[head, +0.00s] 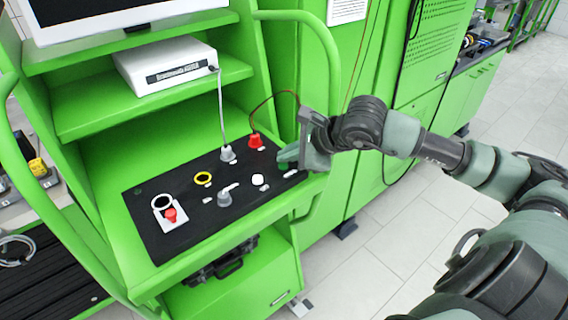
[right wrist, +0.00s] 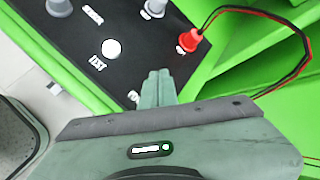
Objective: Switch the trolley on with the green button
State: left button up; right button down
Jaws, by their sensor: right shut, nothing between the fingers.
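The green trolley (head: 150,275) carries a black control panel (head: 150,232). My right gripper (head: 284,157) is shut and empty over the panel's right end. A small dark green patch, perhaps the green button (head: 283,166), shows just under its fingertips and is mostly hidden by them. I cannot tell whether they touch it. In the right wrist view the shut fingers (right wrist: 157,87) point at the panel (right wrist: 130,45), and no green button shows there. My left gripper is not in view.
Near the fingers are a red plug (head: 255,141) with a cable, a grey plug (head: 227,154) and a white button (head: 258,180). A grey knob (head: 225,197), a yellow ring (head: 203,178) and a red button (head: 170,214) lie further left. A green handrail (head: 330,95) stands close by.

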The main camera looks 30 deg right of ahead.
aim_at(286, 166)
jog(key=shift+f+b, duration=0.3)
jog(key=shift+b, duration=0.1)
jog(key=shift+r, duration=0.15)
dwell(0.4)
jog(key=shift+r, duration=0.7)
notch_tip(286, 166, up, 6)
jog(key=p, duration=0.3)
jog(key=shift+a, duration=0.1)
dwell(0.3)
